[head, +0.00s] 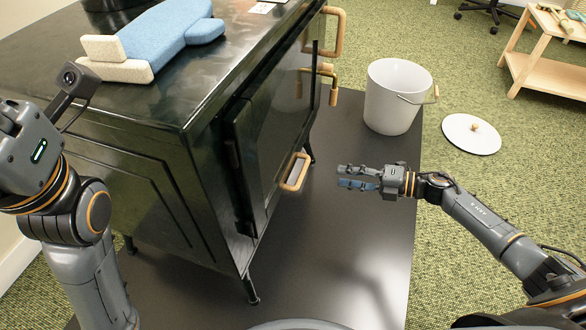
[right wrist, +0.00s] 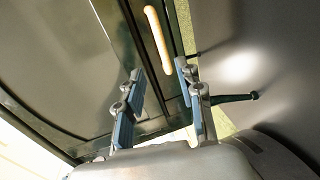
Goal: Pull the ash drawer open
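The black stove (head: 105,150) stands on a dark floor plate. A low, light wooden bar handle (head: 295,172) sticks out from the lower part of its front, and I take it for the ash drawer handle. The drawer's edges are hard to make out in the dark front. My right gripper (head: 358,177) is open and empty, to the right of this handle and apart from it. In the right wrist view, a wooden handle (right wrist: 158,40) shows beyond the spread fingers (right wrist: 160,80). My left arm is at the left edge; its gripper fingers are not visible.
More wooden handles (head: 337,30) stick out from the stove front higher up. A blue and beige cushion-like object (head: 165,38) lies on the stove top. A white bucket (head: 393,97) and its lid (head: 471,134) are at the right. The floor plate (head: 330,255) is clear in front.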

